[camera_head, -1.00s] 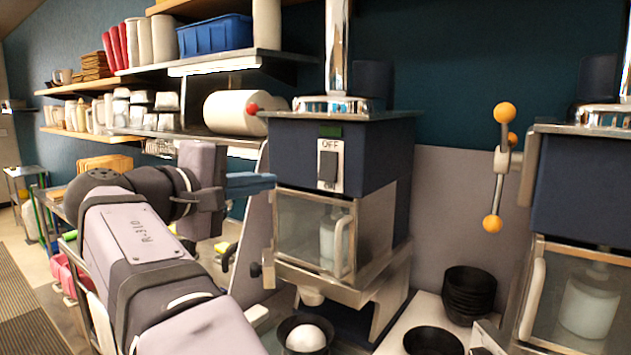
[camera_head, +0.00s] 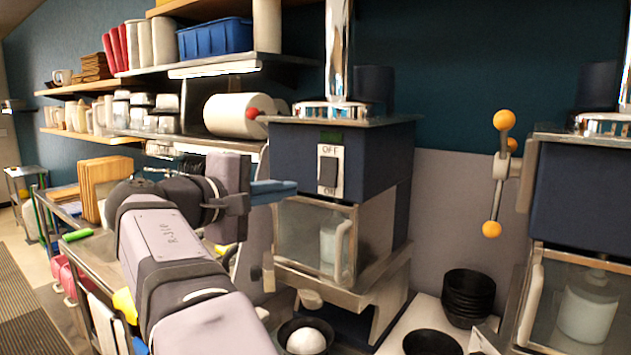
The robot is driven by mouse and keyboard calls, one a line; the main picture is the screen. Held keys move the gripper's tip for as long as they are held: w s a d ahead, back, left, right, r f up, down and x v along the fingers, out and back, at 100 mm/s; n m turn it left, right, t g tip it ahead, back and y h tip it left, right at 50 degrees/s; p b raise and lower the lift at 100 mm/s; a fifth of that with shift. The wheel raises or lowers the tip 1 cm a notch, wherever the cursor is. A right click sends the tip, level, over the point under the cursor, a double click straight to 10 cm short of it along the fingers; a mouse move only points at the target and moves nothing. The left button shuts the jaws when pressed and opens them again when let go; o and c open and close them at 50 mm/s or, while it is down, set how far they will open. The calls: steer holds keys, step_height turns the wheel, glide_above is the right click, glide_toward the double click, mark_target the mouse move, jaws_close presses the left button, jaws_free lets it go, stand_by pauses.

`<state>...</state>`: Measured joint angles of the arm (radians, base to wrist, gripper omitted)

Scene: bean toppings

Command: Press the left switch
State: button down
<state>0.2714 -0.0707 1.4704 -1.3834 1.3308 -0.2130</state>
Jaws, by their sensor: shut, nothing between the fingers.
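The left switch (camera_head: 328,170) is a dark rocker on a white plate marked OFF at its top, on the front of the dark blue machine (camera_head: 375,165) in the middle of the view. My gripper (camera_head: 284,190) has blue fingers that are shut and empty. In the picture its tips lie left of the switch and slightly lower, overlapping the machine's left edge. They appear apart from the switch, though the depth is hard to judge.
Below the machine a black bowl (camera_head: 291,334) holds a white ball of food. Stacked black bowls (camera_head: 469,290) stand to the right. A second machine (camera_head: 585,185) with an orange-knobbed lever (camera_head: 497,172) is at far right. A red-knobbed lever (camera_head: 253,113) sticks out above my gripper.

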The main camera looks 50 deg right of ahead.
mark_target(325, 184)
steer(key=d+p, duration=0.1)
steer(key=d, duration=0.2)
steer(key=d+p, duration=0.2)
steer(key=d, duration=0.1)
steer(key=d+f+p, duration=0.1)
steer(key=d, duration=0.2)
steer(key=shift+d+f, duration=0.1)
steer(key=shift+d, duration=0.25)
steer(key=shift+d+f+p, duration=0.15)
steer(key=shift+d+p, duration=0.05)
steer(key=shift+p, duration=0.1)
steer(key=b, duration=0.2)
steer(key=shift+d+f+h+b, duration=0.1)
steer(key=shift+d+h+b, duration=0.15)
steer(key=shift+h+b, duration=0.05)
steer(key=shift+a, duration=0.1)
